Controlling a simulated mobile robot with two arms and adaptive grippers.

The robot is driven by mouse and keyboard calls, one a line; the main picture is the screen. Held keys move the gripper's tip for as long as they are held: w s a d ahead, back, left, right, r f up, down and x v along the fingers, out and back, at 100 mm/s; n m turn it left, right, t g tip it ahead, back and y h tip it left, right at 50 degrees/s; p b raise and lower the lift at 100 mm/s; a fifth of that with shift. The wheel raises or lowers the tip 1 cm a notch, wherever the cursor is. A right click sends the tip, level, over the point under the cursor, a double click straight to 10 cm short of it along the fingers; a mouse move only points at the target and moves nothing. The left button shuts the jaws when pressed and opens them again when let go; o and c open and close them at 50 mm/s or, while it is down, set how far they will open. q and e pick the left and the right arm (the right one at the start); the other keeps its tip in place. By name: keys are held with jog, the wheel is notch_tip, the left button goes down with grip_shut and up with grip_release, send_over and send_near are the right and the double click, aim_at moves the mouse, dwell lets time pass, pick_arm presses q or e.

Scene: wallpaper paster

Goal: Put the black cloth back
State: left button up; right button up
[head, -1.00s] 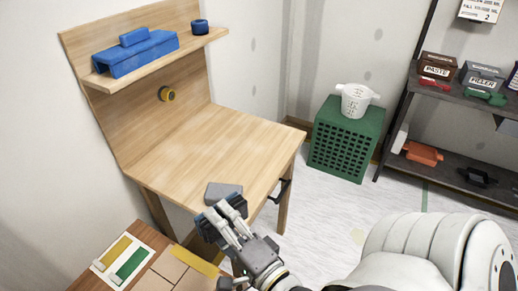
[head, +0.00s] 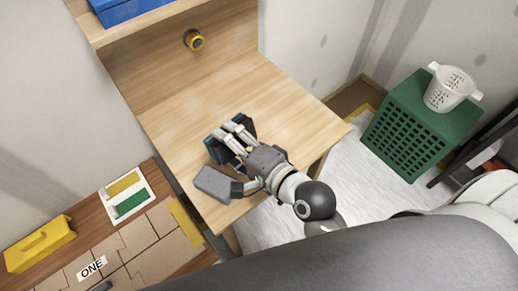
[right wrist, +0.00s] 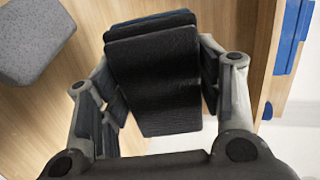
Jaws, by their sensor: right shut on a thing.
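The black cloth (right wrist: 153,85) is a folded dark pad between the fingers of my right gripper in the right wrist view. A bluish edge shows along its far side. In the head view my right gripper (head: 232,137) is shut on it over the wooden table (head: 275,105), and the cloth shows dark on both sides of the fingers. I cannot tell whether the cloth touches the tabletop. My left gripper is not in view.
A grey block (head: 213,184) lies on the table close to my right gripper. A yellow-and-black round thing (head: 193,40) is on the back panel. A green crate (head: 408,127) with a white basket (head: 451,89) stands right. Boxes and a yellow case (head: 40,245) lie lower left.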

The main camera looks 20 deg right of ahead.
jog(key=s+a+n+g+p, duration=0.55)
jog(key=a+n+g, duration=0.45)
jog(key=a+g, duration=0.2)
pick_arm(q)
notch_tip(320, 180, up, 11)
jog(key=p, duration=0.4)
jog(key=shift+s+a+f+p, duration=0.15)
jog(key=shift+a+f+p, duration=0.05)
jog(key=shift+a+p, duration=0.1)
pick_arm(e)
jog(key=s+d+f+n+g+h, duration=0.1)
jog(key=s+d+n+h, duration=0.2)
jog(key=d, duration=1)
jog(key=n+h, duration=0.3)
jog(key=n, duration=0.1)
jog(key=shift+f, duration=0.3)
